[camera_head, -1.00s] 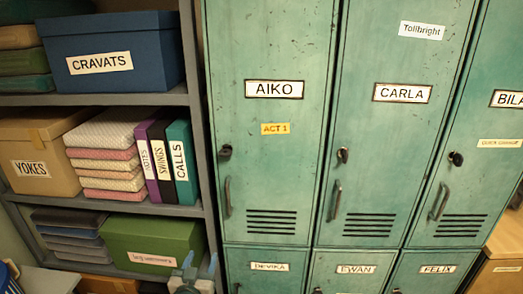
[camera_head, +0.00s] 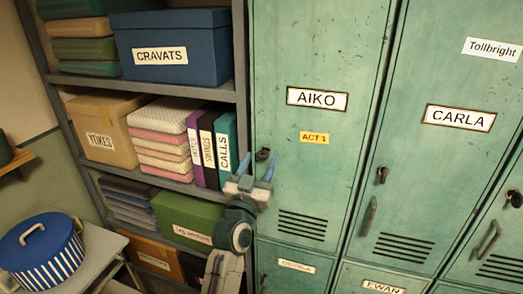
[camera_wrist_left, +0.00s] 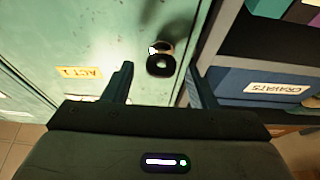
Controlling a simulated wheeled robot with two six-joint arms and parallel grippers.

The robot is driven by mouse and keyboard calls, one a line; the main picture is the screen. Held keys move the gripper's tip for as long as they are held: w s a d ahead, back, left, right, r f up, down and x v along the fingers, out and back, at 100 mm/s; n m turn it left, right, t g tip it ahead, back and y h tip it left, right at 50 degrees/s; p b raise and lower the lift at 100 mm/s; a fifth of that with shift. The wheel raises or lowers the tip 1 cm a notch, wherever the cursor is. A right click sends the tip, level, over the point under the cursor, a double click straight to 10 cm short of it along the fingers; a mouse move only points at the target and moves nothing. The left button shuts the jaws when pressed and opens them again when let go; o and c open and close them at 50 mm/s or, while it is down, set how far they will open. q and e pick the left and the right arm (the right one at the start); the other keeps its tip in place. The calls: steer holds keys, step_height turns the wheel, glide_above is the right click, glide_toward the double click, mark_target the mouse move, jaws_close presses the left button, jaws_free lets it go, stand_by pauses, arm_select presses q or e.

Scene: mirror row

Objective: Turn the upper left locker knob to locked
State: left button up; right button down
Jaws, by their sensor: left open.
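The upper left locker (camera_head: 318,60) is green, with an AIKO plate and a yellow ACT 1 label. Its small dark knob (camera_head: 263,154) sits near the door's left edge. My left gripper (camera_head: 254,168) is open and empty, just in front of the knob in the head view. In the left wrist view the knob (camera_wrist_left: 161,63) shows between and a little beyond the two open fingertips (camera_wrist_left: 159,72), with a bright metal part at its top. I cannot tell whether the fingers touch it. The locker's handle is hidden behind my left gripper and arm. My right gripper is not in view.
A grey shelf unit (camera_head: 243,75) with boxes, binders and folded cloth stands close left of the locker. The CARLA locker (camera_head: 440,70) is on the right, and lower lockers (camera_head: 295,262) are below. A striped pot (camera_head: 42,255) stands at the lower left.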

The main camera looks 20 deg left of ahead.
arm_select(q)
steer(key=shift+x, duration=0.85)
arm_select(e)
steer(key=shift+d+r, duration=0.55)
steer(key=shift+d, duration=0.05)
arm_select(q)
steer(key=shift+c, duration=0.4)
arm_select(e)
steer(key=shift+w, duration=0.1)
